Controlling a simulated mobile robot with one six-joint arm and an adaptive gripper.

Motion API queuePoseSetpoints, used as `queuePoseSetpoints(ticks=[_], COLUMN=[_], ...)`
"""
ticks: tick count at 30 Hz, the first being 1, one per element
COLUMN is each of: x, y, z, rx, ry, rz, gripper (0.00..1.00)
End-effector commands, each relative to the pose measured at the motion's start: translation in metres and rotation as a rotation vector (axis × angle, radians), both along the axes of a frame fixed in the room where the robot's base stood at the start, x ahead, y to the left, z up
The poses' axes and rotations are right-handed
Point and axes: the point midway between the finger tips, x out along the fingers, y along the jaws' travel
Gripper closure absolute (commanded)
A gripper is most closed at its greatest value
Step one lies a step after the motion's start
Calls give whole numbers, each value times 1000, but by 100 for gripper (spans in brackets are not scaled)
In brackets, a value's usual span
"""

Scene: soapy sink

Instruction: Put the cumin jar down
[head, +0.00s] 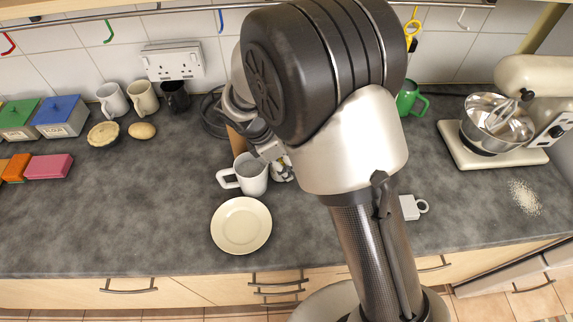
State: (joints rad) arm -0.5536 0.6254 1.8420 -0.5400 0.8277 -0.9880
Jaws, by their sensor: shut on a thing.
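My arm reaches over the worktop and hides much of the middle. My gripper (275,158) shows just left of the arm's big silver link, pointing down, with its fingers partly hidden. It is shut on a small jar (283,172), taken to be the cumin jar, of which only a pale, patterned part shows. No label can be read. The jar is just right of a white mug (250,180), low over the worktop (150,210). Whether it touches the surface or the mug cannot be told.
A cream plate (241,226) lies in front of the mug. A dark pan (212,115) and a brown upright thing (237,141) stand behind. A small white item (412,207) lies right of the arm, with a mixer (497,125) farther right. The left front worktop is clear.

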Motion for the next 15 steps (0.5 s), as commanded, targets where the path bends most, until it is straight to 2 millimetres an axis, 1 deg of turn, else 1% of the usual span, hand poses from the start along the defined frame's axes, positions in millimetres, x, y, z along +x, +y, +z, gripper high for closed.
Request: queuePoseSetpoints(ticks=[1, 2, 8, 12, 13, 15], x=[0, 0, 0, 0, 0, 0], y=[0, 0, 0, 0, 0, 0], z=[-7, -8, -7, -10, -10, -10], rx=[0, 0, 2, 1, 1, 1], ry=[1, 0, -2, -1, -1, -1], rz=[1, 0, 0, -1, -1, -1], gripper=[82, 82, 82, 82, 55, 50])
